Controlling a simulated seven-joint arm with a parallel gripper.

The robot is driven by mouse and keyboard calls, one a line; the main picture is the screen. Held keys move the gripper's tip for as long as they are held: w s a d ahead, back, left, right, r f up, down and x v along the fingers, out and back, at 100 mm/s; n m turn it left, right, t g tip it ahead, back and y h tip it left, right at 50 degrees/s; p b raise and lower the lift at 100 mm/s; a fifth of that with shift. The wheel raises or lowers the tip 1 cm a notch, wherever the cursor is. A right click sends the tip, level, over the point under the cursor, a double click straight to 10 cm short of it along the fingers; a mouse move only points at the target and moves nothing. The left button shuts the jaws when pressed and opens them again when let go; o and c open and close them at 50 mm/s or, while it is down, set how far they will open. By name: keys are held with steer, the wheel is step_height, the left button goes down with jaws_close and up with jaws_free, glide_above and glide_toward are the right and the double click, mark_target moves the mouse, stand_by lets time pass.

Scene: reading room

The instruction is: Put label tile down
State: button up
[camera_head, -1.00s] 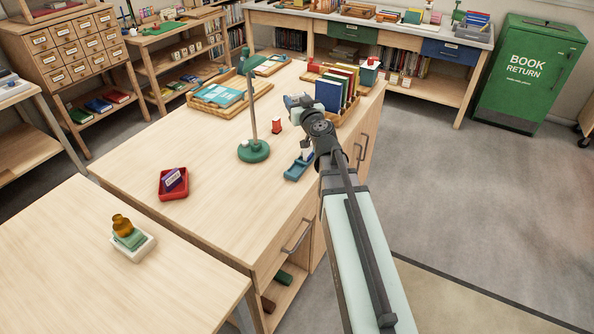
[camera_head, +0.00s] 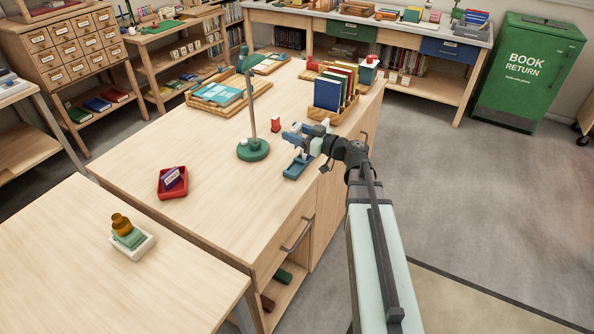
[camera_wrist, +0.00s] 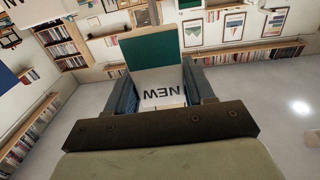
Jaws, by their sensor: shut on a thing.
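My gripper (camera_wrist: 158,92) is shut on a white label tile (camera_wrist: 163,96) lettered "NEW", which sits between its two blue fingers in the wrist view. In the head view my gripper (camera_head: 294,138) is low over the right part of the wooden table, just above a small blue holder (camera_head: 296,171). A small white piece shows between gripper and holder. I cannot tell whether it is the held tile or whether it touches the holder.
A green lamp (camera_head: 252,150) stands just left of my gripper. A small red and white item (camera_head: 276,125) and a wooden rack of upright books (camera_head: 328,98) are behind. A red tray (camera_head: 173,190) with a purple piece lies front left. The table between is clear.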

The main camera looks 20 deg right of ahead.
steer(key=shift+s+r+y, duration=0.1)
steer(key=shift+s+y, duration=0.2)
steer(key=shift+s, duration=0.1)
steer(key=shift+f, duration=4.8)
steer(key=shift+f, duration=0.1)
steer(key=o, duration=1)
steer(key=shift+o, duration=0.2)
steer(key=shift+f, duration=0.1)
steer(key=v, duration=1.3)
steer(key=shift+s+r, duration=0.2)
steer(key=shift+r, duration=0.1)
steer(key=shift+s+d, duration=0.15)
steer(key=shift+d, duration=0.15)
steer(key=c, duration=0.3)
